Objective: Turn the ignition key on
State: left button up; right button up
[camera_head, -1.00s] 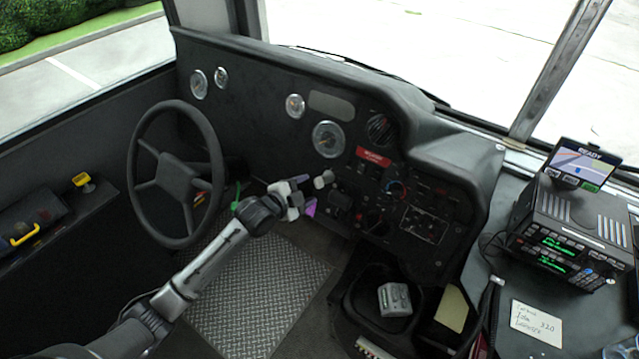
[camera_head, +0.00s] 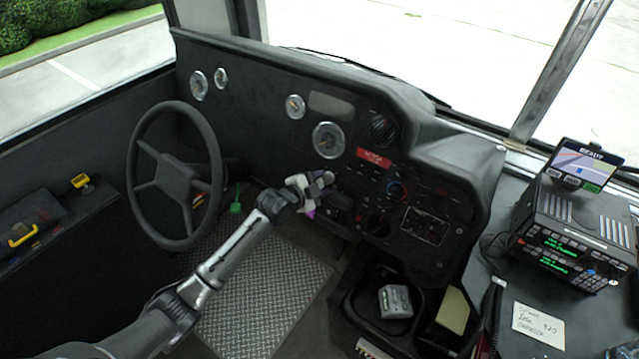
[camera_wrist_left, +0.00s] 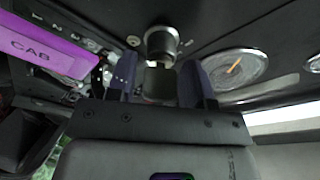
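The ignition key's dark head (camera_wrist_left: 159,84) shows in the left wrist view in front of a round metal lock cylinder (camera_wrist_left: 161,43) on the dash panel. A purple tag (camera_wrist_left: 50,45) marked "CAB" hangs beside it. My left gripper (camera_wrist_left: 160,85) has one finger on each side of the key head and looks open; whether the fingers touch it I cannot tell. In the head view my left gripper (camera_head: 314,190) is up against the dash, right of the steering wheel, and largely hides the key. My right gripper is not in view.
The steering wheel (camera_head: 175,176) stands left of my arm. A round gauge (camera_head: 328,140) and a red label (camera_head: 373,158) are above the gripper. A radio unit (camera_head: 570,235) stands at right. The ribbed floor plate (camera_head: 265,290) below is clear.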

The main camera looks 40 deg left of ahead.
pick_arm(q)
grip_shut()
